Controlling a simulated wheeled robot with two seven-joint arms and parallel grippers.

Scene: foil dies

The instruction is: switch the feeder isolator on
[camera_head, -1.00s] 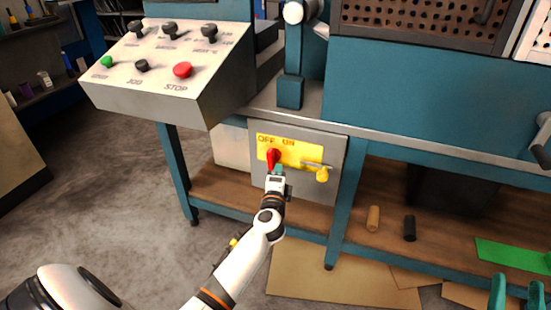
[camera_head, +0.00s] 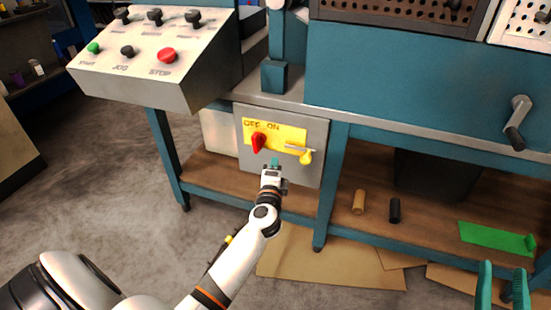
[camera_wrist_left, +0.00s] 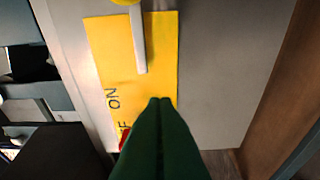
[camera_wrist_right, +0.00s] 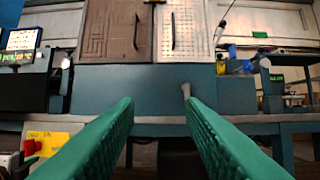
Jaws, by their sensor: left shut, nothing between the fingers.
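The feeder isolator is a grey box (camera_head: 312,133) with a yellow plate (camera_head: 288,134) marked OFF and ON. Its red knob (camera_head: 258,143) leans slightly in the head view; which mark it points to is unclear. A grey bar with a yellow end (camera_head: 306,157) sits right of the knob. My left gripper (camera_head: 275,162) is shut and empty, just below and right of the knob, seemingly apart from it. In the left wrist view its closed green fingers (camera_wrist_left: 160,103) partly hide the red knob (camera_wrist_left: 124,138). My right gripper (camera_head: 503,280) is open and empty at the lower right.
A sloped control panel (camera_head: 130,75) with knobs and buttons overhangs at upper left. A blue bench leg (camera_head: 331,185) stands right of the isolator. The lower shelf (camera_head: 435,208) holds two small cylinders and a green piece (camera_head: 497,239). Cardboard (camera_head: 320,265) lies on the floor.

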